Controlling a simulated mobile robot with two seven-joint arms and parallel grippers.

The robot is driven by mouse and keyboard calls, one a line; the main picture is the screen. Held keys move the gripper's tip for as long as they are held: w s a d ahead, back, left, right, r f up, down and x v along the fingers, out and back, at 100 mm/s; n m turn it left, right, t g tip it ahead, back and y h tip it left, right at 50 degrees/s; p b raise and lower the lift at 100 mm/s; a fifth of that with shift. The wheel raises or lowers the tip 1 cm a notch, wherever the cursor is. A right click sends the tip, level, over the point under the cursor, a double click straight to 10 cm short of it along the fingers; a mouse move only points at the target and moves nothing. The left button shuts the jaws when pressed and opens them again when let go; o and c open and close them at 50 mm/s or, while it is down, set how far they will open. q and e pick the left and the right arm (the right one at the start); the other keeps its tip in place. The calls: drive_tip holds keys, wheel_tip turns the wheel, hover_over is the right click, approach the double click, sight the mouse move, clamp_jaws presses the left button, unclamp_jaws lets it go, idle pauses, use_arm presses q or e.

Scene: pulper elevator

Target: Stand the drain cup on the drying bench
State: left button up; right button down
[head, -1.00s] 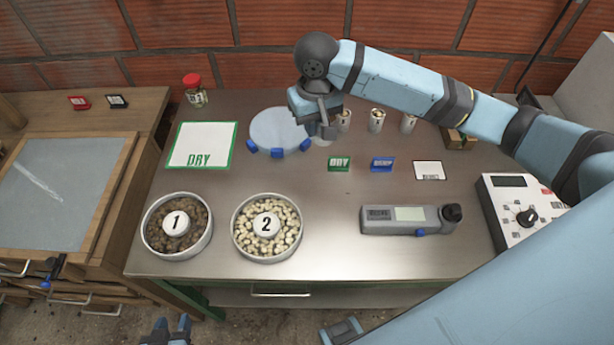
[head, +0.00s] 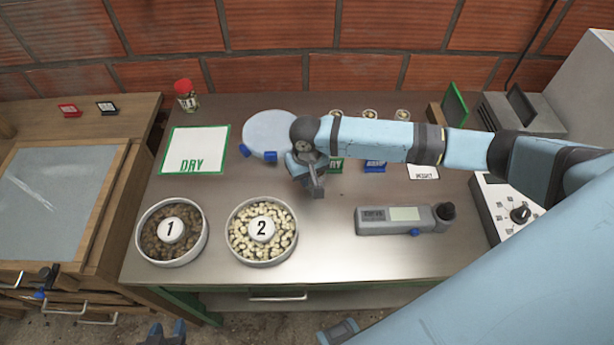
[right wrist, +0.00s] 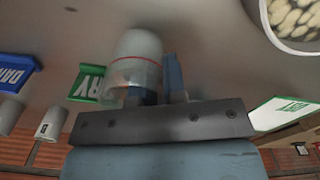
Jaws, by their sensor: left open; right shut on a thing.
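The drain cup (right wrist: 138,52) looks pale and translucent with a thin red line around it in the right wrist view. My right gripper (head: 316,190) is shut on it, above the steel table between the blue disc and the grey meter; in the right wrist view its fingers (right wrist: 158,82) are at the cup. The cup is hard to make out in the head view. My left gripper (head: 165,335) is open and empty at the bottom edge, in front of the table. A wooden bench (head: 135,106) with a grey screen panel stands at the left; I take it for the drying bench.
The steel table (head: 320,245) holds bowl 1 (head: 171,260), bowl 2 (head: 263,257), a white DRY mat (head: 190,145), a round blue disc (head: 268,128), a grey meter (head: 378,222) and small sign cards. Several small cups (head: 369,114) stand behind my right arm. Bare steel lies in the middle.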

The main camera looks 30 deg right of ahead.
drive_tip(key=shift+f, duration=0.2)
drive_tip(key=c, duration=1.2)
unclamp_jaws()
drive_tip(key=shift+f, duration=0.1)
wheel_tip(320, 180, up, 12)
drive_tip(key=shift+r, duration=0.15)
